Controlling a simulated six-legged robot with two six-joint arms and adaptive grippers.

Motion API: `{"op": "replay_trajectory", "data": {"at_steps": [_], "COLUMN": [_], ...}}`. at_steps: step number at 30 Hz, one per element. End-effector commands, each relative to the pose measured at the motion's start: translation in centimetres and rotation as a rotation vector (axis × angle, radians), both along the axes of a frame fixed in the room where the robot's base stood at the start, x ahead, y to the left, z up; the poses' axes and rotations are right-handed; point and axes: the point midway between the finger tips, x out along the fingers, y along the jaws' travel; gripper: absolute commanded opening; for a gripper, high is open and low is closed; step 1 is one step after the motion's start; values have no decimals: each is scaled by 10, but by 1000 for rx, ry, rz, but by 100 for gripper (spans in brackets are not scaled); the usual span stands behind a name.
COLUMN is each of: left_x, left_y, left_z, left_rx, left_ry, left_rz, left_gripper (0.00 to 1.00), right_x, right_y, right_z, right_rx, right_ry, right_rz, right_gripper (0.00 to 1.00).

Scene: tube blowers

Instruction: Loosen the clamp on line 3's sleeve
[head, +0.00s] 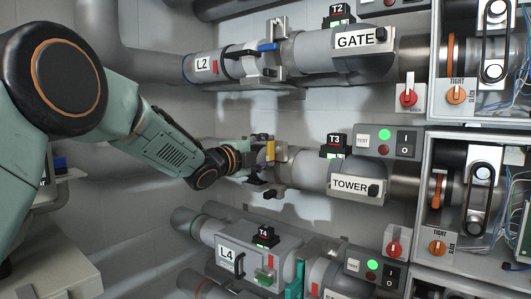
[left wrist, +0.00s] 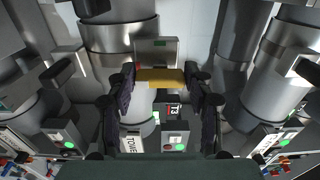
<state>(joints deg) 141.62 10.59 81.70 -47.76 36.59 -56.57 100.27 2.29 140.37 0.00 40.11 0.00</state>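Line 3 is the middle pipe, with the T3 sign (head: 334,146) and the TOWER plate (head: 356,187). Its clamp has a yellow lever (head: 271,149), partly hidden by my left gripper. In the left wrist view the yellow lever (left wrist: 160,77) lies crosswise between the fingertips, below a grey metal block (left wrist: 157,48). My left gripper (head: 262,163) is at the clamp. In the left wrist view my left gripper (left wrist: 160,75) has its fingers wide apart, one on each side of the lever; contact is not clear. My right gripper is in neither view.
Line L2 with a blue lever (head: 268,47) and GATE plate (head: 360,39) runs above. Line L4 (head: 228,262) with a green clamp (head: 265,277) runs below. At the right are open boxes with TIGHT/SLACK knobs (head: 437,246). Neighbouring pipes leave narrow gaps.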

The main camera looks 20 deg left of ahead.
Motion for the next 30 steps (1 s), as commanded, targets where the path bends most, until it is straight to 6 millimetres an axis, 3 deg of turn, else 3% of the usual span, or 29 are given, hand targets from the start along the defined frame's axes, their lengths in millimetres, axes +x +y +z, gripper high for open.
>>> {"op": "replay_trajectory", "data": {"at_steps": [7, 19, 30], "left_x": [0, -5, -56], "left_y": [0, 2, 20], "left_z": [0, 0, 1], "left_rx": [3, 3, 0], "left_ry": [0, 0, -1], "left_rz": [-1, -1, -1], "left_gripper": [74, 74, 74], "right_x": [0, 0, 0], "right_y": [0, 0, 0], "right_z": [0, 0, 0], "right_rx": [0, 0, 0], "right_ry": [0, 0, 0], "right_rz": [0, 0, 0], "right_gripper": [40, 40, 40]}}
